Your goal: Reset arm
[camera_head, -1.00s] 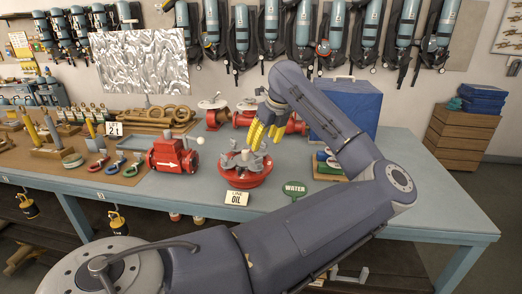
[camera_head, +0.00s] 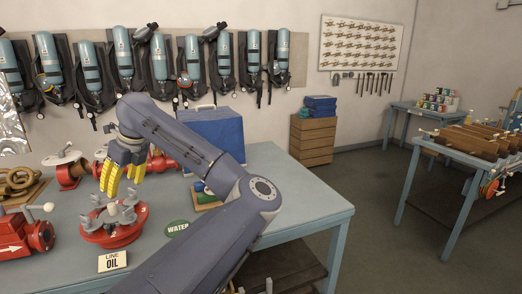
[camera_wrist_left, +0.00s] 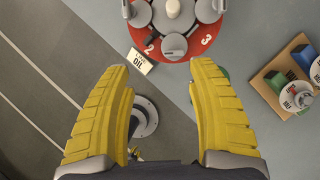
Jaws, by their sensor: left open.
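My left arm reaches across the blue-grey table in the head view. Its gripper (camera_head: 122,180) has yellow ribbed fingers and hangs above the red round fixture with grey knobs (camera_head: 112,224). In the left wrist view the two fingers (camera_wrist_left: 165,115) are wide apart with nothing between them. The red fixture also shows at the top of that view (camera_wrist_left: 205,40), with the numbers 2 and 3 on it. My right gripper is not in view.
A green "WATER" sign (camera_head: 178,228) lies right of the fixture. A blue box (camera_head: 212,135) stands behind my forearm. A red valve (camera_head: 30,235) is at the left. Breathing sets hang on the back wall. Open floor lies right of the table (camera_head: 325,205).

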